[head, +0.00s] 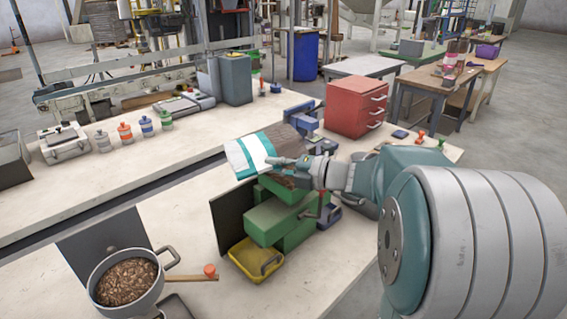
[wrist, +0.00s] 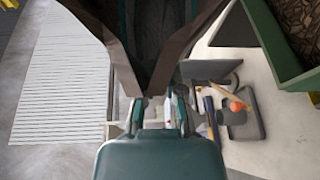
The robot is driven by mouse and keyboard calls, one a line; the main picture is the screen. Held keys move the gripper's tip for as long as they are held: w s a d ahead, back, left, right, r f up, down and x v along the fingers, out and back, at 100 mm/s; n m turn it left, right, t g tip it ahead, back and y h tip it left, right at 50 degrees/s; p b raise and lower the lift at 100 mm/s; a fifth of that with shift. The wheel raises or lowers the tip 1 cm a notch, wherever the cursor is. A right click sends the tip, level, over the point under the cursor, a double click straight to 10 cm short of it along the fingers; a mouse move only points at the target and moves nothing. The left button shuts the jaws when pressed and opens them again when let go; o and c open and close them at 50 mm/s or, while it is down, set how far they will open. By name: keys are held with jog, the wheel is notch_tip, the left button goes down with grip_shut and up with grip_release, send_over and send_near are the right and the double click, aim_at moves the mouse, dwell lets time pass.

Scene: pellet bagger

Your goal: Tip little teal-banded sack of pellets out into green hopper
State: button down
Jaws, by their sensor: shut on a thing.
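The little sack (head: 251,153), white with teal bands and a brown part, is tilted on its side above the green hopper (head: 275,217) in the head view. My gripper (head: 300,163) is shut on the sack at its right side. In the wrist view the sack (wrist: 112,22) fills the top middle as brown folds around a dark gap, held at my fingertips (wrist: 160,103). The green hopper's wall (wrist: 262,35) shows at the top right there, with brown pellets inside. I cannot tell whether pellets are leaving the sack.
A pot of brown pellets (head: 127,281) stands at the front left. A yellow tray (head: 245,262) sits below the hopper, with a dark panel (head: 232,218) beside it. A red drawer cabinet (head: 355,105) stands behind. Small banded bottles (head: 125,133) line the left bench.

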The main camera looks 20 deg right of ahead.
aim_at(259, 169)
jog(key=shift+a+f+n+g+h, duration=0.1)
jog(key=shift+a+n+g+h, duration=0.15)
jog(key=shift+n+h, duration=0.3)
jog(key=shift+a+r+n+g+h, duration=0.75)
jog(key=shift+a+r+n+h, duration=0.4)
jog(key=shift+h, duration=0.1)
jog(key=h, duration=0.1)
jog(key=n+h, duration=0.1)
jog(key=n+g+h, duration=0.1)
jog(key=shift+a+r, duration=0.25)
jog(key=shift+a, duration=0.15)
jog(key=shift+a+r+n+h, duration=0.2)
jog(key=shift+n+h, duration=0.25)
jog(key=shift+h, duration=0.35)
jog(key=shift+a+r+n+h, duration=0.15)
jog(key=shift+n+h, duration=0.3)
jog(key=shift+h, duration=0.35)
